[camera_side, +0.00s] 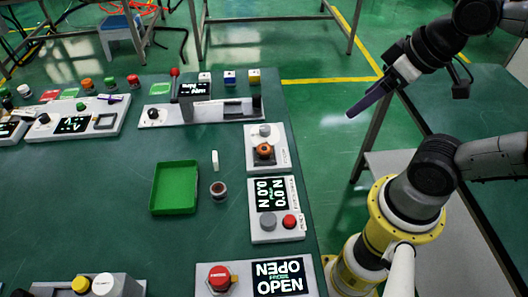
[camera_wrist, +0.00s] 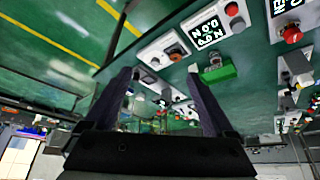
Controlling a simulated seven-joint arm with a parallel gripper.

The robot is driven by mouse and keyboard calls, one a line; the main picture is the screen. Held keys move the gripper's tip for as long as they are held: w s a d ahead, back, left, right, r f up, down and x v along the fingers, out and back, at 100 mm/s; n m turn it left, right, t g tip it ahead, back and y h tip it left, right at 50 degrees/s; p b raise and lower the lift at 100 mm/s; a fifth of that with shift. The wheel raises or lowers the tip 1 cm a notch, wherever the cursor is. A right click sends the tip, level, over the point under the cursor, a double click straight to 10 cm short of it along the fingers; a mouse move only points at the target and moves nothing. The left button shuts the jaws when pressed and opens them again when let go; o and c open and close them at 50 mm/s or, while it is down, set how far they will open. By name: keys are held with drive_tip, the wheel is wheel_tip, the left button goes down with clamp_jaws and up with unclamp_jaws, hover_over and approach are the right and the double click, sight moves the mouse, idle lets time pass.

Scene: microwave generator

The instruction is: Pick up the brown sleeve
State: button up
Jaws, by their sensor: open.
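The brown sleeve (camera_side: 218,190) appears as a small, dark brown ring-like piece standing on the green table in the side view. It is just right of the green tray and apart from it. I cannot make it out in the wrist view. My gripper (camera_side: 352,112) is raised off to the right of the table, well away from the sleeve. In the wrist view my gripper's two dark fingers (camera_wrist: 158,73) are spread apart with nothing held between them.
The green tray (camera_side: 175,209) looks empty. A small white piece (camera_side: 215,160) stands behind the sleeve. Panels with buttons and a display (camera_side: 275,209) line the table's right edge. A device with a slot (camera_side: 200,110) stands behind. The table left of the tray is clear.

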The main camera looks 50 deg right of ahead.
drive_tip(key=w+r+n, duration=0.3)
drive_tip(key=w+n, duration=0.4)
drive_tip(key=n, duration=0.1)
drive_tip(key=n+g, duration=0.6)
hover_over(264, 148)
drive_tip(key=f, duration=1.9)
drive_tip(key=shift+s+f, duration=0.15)
drive_tip(key=shift+s, duration=0.15)
drive_tip(key=shift+w+f, duration=0.2)
drive_tip(key=shift+f, duration=2.8)
clamp_jaws()
drive_tip(key=shift+r, duration=0.1)
